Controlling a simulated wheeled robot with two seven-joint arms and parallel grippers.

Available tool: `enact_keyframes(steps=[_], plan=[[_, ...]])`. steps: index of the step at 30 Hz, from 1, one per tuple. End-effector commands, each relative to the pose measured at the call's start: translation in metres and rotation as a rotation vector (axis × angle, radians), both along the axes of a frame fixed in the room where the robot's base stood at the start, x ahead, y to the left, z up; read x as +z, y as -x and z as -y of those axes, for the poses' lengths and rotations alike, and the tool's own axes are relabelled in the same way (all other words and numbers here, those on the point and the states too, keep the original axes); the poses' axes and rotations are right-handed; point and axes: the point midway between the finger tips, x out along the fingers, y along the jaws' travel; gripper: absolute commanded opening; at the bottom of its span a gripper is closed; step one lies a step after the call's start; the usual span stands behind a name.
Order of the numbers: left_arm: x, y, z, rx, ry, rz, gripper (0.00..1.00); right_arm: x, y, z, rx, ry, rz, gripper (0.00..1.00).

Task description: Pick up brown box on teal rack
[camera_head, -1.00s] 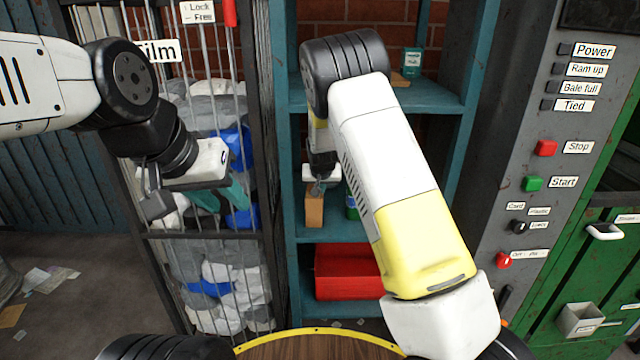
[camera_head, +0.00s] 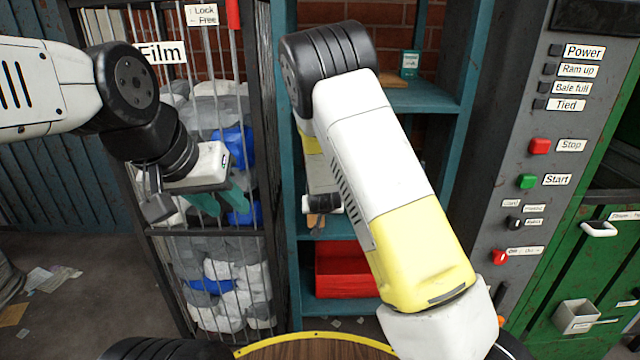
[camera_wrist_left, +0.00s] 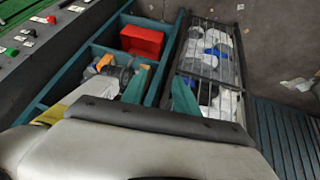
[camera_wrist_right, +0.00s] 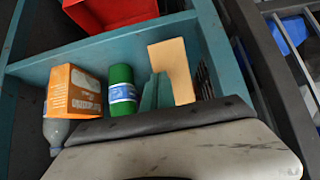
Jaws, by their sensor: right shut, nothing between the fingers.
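A plain tan-brown box (camera_wrist_right: 176,66) stands on a shelf of the teal rack (camera_head: 420,97). In the head view only a small part of it (camera_head: 314,222) shows below my right wrist. My right gripper (camera_wrist_right: 157,92) is shut and empty. Its teal fingertips are just left of the box in the right wrist view, overlapping its lower edge; I cannot tell whether they touch. My left gripper (camera_head: 220,200) is open and empty in front of the film cage; its parted fingers also show in the left wrist view (camera_wrist_left: 160,92).
A red bin (camera_head: 345,270) sits on the shelf below. The film cage (camera_head: 205,232) is left; a control panel (camera_head: 520,150) is right.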

Motion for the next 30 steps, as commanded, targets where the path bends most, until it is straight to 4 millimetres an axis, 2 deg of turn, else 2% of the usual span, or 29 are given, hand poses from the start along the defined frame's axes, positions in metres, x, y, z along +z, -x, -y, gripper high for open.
enact_keyframes(steps=[9, 15, 16, 20, 25, 30], plan=[[0.001, 0.000, 0.000, 0.000, 0.000, 0.002, 0.36, 0.003, 0.000, -0.001, 0.002, -0.002, 0.009, 0.00], [0.003, -0.010, 0.000, -0.052, -0.045, 0.006, 0.75, 0.003, -0.001, -0.001, 0.002, -0.003, 0.010, 0.00], [0.003, -0.014, -0.001, -0.077, -0.065, 0.007, 0.75, 0.003, -0.001, -0.001, 0.002, -0.003, 0.010, 0.00], [0.008, -0.044, 0.000, -0.245, -0.202, 0.019, 0.75, 0.003, -0.001, -0.001, 0.002, -0.003, 0.011, 0.00], [0.009, -0.100, 0.006, -0.556, -0.429, 0.041, 0.75, 0.004, -0.001, -0.001, 0.002, -0.003, 0.011, 0.00], [0.001, -0.158, 0.020, -0.888, -0.642, 0.060, 0.75, 0.004, -0.001, -0.001, 0.002, -0.003, 0.011, 0.00]])
